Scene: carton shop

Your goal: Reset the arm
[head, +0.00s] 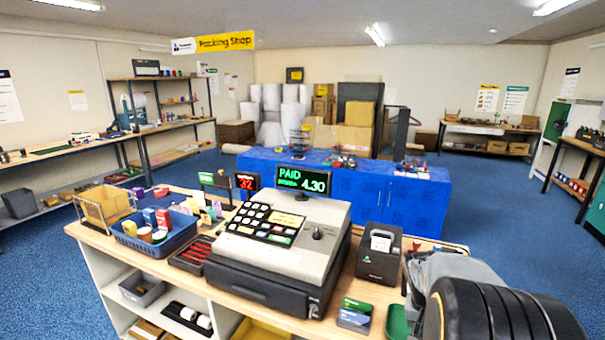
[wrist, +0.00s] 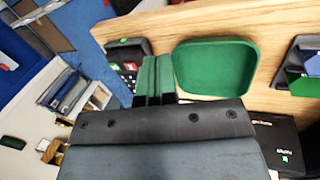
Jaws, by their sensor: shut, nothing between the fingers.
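My gripper (wrist: 153,78) shows in the wrist view with its two fingers together and nothing between them. It is above the wooden counter's edge, beside a green tray (wrist: 215,68). I cannot tell its height above the counter. In the head view my arm (head: 500,310) fills the bottom right corner, folded close to the camera, and the fingertips are hidden there. The green tray (head: 398,320) is partly covered by the arm in that view.
The counter (wrist: 180,25) holds a cash register (head: 285,240) showing PAID 4.30, a receipt printer (head: 380,255), a card stack (head: 355,314) and a blue basket (head: 150,240). A dark card terminal (wrist: 128,65) is left of the tray. Blue floor lies open at right.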

